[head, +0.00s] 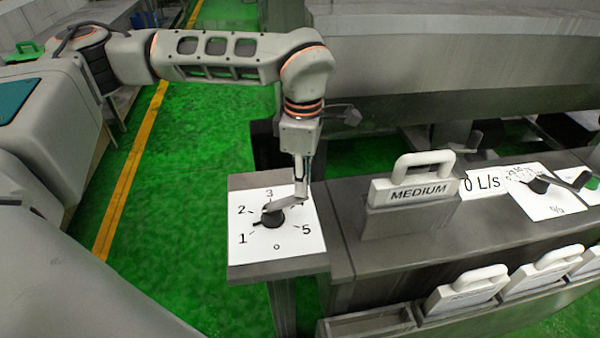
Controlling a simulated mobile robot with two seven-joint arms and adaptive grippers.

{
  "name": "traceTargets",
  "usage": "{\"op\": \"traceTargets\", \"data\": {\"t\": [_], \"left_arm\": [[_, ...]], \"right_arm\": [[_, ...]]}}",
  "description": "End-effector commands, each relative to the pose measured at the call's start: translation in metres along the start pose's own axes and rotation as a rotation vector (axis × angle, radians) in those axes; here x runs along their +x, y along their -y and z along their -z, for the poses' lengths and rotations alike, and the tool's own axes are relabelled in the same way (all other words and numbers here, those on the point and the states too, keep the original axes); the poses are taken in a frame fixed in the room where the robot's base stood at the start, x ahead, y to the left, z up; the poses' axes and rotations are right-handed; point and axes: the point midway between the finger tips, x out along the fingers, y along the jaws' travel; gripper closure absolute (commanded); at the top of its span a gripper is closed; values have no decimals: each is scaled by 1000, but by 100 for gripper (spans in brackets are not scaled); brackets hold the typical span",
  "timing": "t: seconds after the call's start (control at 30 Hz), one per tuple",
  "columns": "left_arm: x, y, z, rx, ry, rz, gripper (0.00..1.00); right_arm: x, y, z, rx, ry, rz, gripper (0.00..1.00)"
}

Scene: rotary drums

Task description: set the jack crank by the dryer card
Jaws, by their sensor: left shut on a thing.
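The jack crank (273,221) is a black knob on a white dial plate (300,238) marked 0 to 5, on the end of the grey bench. A short black tip shows on its left side, near the 1 and 2 marks. My left gripper (277,207) comes down from above and is shut on the crank, hiding its upper part. It partly covers the 4. The dryer card (408,187) is white with a handle, reads MEDIUM, and stands upright in a grey holder to the right of the dial. My right gripper is out of view.
Other white handled cards (468,290) sit in a lower rack at the front, beside an empty slot (370,321). A flow sign (482,183) and black levers on a white plate (548,203) are further right. Large grey machinery (450,60) stands behind.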

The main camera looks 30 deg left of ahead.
Motion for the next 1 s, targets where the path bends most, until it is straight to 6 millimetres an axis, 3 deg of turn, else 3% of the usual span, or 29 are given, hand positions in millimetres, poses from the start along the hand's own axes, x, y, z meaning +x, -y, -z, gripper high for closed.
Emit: {"op": "traceTargets", "data": {"t": [0.6, 1.0], "left_arm": [[-1, 35, -12, 555, 1, -1, 100], [0, 49, -11, 743, 0, -1, 100]], "right_arm": [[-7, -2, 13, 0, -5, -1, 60], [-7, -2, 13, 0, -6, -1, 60]]}}
